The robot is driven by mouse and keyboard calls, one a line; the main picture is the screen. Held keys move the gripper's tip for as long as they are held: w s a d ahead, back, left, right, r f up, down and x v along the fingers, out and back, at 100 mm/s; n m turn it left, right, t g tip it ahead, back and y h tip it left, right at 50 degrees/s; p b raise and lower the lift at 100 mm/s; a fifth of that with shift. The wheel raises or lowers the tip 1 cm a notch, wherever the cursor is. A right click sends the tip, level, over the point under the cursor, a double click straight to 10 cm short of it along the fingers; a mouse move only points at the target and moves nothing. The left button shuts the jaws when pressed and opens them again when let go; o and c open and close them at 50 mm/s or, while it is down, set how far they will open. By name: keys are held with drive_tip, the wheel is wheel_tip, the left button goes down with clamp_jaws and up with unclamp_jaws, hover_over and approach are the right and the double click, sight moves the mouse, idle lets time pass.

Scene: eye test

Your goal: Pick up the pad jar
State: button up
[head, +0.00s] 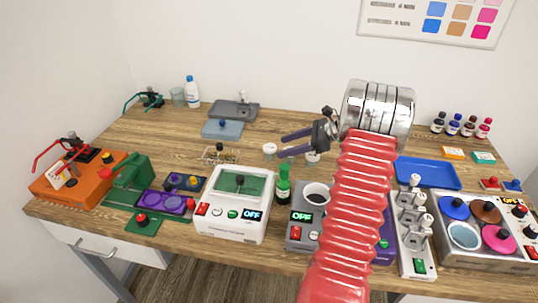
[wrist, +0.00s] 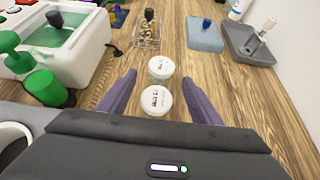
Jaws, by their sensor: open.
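Two small round white jars with dark lettering on their lids stand between my fingers in the wrist view, the far jar (wrist: 161,68) and the near jar (wrist: 156,102). The lettering is too small to tell which is the pad jar. In the head view, the left jar (head: 269,149) stands on the table just beyond my fingertips, and the right jar (head: 313,157) is partly hidden by my gripper and arm. My gripper (head: 281,146) is open, with its two purple fingers spread; it also shows in the wrist view (wrist: 159,74). Nothing is gripped.
A green bottle (head: 283,186) and a white machine (head: 234,204) stand near the front. A small rack (head: 220,154), a blue block (head: 222,131) and a grey tray (head: 234,110) lie to the left. Bare wood surrounds the jars' far side.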

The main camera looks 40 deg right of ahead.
sight(275, 147)
drive_tip(key=shift+x, duration=2.6)
drive_tip(key=shift+c, duration=0.2)
drive_tip(key=c, duration=1.1)
